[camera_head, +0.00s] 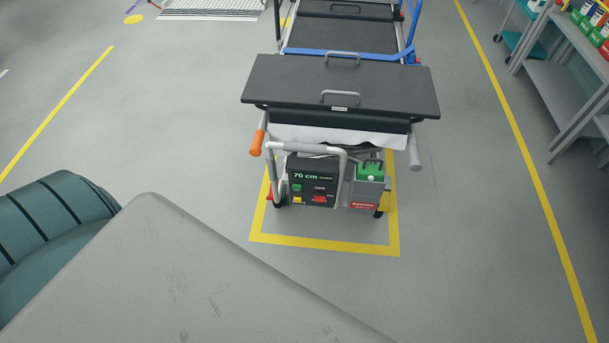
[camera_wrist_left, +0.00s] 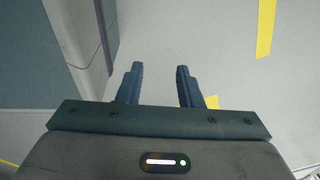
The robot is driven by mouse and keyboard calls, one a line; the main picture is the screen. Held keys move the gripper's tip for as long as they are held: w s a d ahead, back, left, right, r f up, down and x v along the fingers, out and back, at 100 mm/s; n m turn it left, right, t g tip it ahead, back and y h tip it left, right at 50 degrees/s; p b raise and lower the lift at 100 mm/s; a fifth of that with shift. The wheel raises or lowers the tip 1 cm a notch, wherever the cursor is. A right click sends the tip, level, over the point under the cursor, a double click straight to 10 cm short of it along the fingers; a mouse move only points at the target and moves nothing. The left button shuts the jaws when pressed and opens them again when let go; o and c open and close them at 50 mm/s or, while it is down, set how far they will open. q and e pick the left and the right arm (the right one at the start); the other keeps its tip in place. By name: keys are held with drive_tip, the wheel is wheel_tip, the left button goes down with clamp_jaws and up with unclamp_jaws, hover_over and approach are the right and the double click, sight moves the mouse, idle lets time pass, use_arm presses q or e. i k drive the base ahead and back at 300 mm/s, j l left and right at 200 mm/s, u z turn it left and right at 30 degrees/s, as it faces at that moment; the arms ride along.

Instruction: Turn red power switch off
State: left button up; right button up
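A black control panel (camera_head: 313,182) with a "70 cm" readout sits low on the near end of a wheeled stretcher-like table. A small red switch or button (camera_head: 320,198) is at the panel's lower right, below a small label; its on or off position is too small to tell. Green (camera_head: 296,188) and yellow (camera_head: 298,200) buttons are to its left. My left gripper (camera_wrist_left: 158,78) shows in the left wrist view, its two dark fingers apart with nothing between them, over grey floor. The panel is not in that view. My right gripper is not in view.
The table has a dark padded top (camera_head: 290,82), an orange-tipped handle (camera_head: 257,142) and a grey bent tube (camera_head: 300,147) around the panel. A grey box with a green top (camera_head: 370,171) stands right of it. Shelving (camera_head: 560,92) is far right. Open floor lies around.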

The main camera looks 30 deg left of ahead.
sight(318, 197)
drive_tip(key=u, duration=0.75)
